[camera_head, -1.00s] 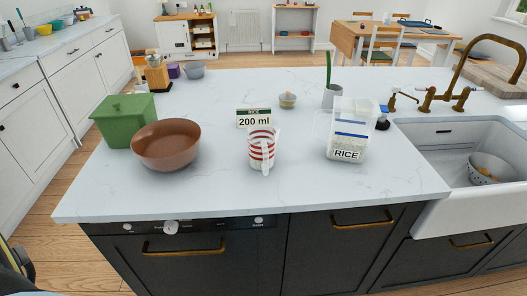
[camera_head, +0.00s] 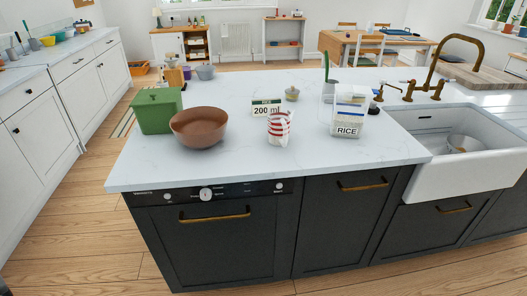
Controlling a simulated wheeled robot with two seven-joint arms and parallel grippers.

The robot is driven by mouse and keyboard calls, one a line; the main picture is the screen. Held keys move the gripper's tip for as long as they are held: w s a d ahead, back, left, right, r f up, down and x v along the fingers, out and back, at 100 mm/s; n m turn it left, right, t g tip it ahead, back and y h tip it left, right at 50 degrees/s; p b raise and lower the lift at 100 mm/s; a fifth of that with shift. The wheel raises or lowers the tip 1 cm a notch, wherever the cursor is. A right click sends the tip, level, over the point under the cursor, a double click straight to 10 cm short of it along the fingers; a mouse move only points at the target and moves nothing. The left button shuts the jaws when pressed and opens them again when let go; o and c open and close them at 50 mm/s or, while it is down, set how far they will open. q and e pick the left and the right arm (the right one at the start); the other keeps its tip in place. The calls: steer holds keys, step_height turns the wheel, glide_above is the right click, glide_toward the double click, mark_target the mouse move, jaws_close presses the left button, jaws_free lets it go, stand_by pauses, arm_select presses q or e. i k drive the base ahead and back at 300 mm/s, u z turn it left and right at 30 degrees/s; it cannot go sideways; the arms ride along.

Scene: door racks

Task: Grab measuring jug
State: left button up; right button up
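The measuring jug (camera_head: 279,129), white with red stripes, stands upright on the white island countertop (camera_head: 230,173) near its middle. Its handle is on the side nearest me. A card reading "RICE 200 ml" (camera_head: 266,109) stands just behind it. A clear container labelled RICE (camera_head: 349,112) stands to its right. Neither of my grippers shows in this view.
A brown bowl (camera_head: 199,128) and a green lidded box (camera_head: 156,110) stand left of the jug. A white sink (camera_head: 445,178) with a brass tap (camera_head: 455,55) is at the right. Dark cabinets (camera_head: 225,240) form the island's front. Countertop in front of the jug is clear.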

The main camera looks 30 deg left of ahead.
mark_target(281, 131)
steer(key=u, duration=0.7)
steer(key=k, duration=0.2)
steer(key=z, duration=1.55)
steer(key=i, duration=1.05)
steer(key=u, duration=0.9)
steer(key=i, duration=0.65)
steer(key=u, duration=0.65)
